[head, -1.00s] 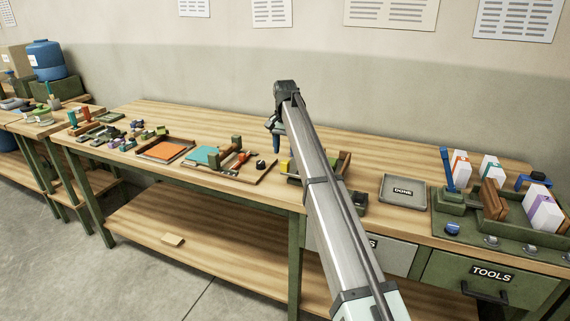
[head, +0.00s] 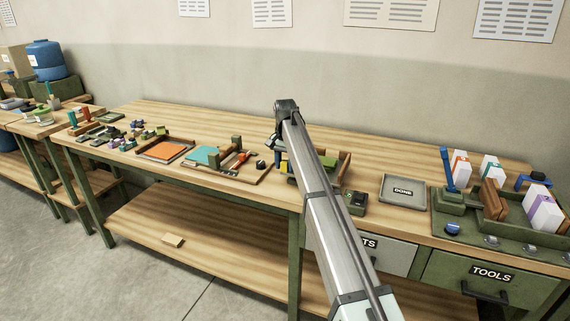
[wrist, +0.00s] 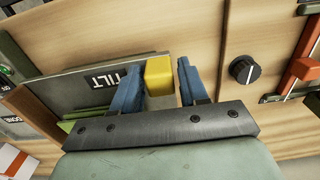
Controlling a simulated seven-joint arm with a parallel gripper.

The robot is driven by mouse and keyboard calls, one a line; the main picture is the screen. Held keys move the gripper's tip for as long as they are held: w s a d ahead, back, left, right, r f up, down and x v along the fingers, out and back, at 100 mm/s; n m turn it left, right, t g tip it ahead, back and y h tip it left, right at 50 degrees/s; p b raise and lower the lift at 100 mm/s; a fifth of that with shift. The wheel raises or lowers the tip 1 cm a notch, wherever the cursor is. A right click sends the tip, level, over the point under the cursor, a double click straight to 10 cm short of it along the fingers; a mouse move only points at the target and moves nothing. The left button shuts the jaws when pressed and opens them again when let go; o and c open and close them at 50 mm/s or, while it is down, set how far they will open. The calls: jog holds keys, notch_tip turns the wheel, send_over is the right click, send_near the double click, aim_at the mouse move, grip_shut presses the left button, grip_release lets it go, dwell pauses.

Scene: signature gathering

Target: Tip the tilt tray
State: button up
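The tilt tray (wrist: 66,87) shows in the wrist view as a grey plate with a black "TILT" label, upside down in this view. A yellow block (wrist: 158,69) stands at its right edge. My gripper (wrist: 160,75) has its two blue fingers on either side of the yellow block. The gaps are very narrow, and I cannot tell whether the fingers press on it. In the head view, my gripper (head: 279,142) is over the tray area, and my arm hides much of the tray. Part of the yellow block (head: 283,164) shows there.
A black knob (wrist: 243,70) and an orange-red handled part (wrist: 303,68) lie to the right in the wrist view. Bare bench lies behind.

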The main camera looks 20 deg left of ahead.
grip_shut()
dwell(0.3)
jog(key=shift+w+d+r+g+y, duration=0.2)
jog(key=shift+r+g+y, duration=0.15)
jog(key=shift+r, duration=0.15)
jog(key=shift+w+d+r+g+y, duration=0.25)
jog(key=shift+r+g+y, duration=0.15)
jog(key=shift+r, duration=0.1)
jog(key=shift+w+d+r+g+y, duration=0.2)
jog(key=shift+r+g+y, duration=0.15)
jog(key=shift+r, duration=0.15)
jog(key=shift+o, duration=1.3)
grip_release()
jog(key=v, duration=1.3)
jog(key=shift+r, duration=0.4)
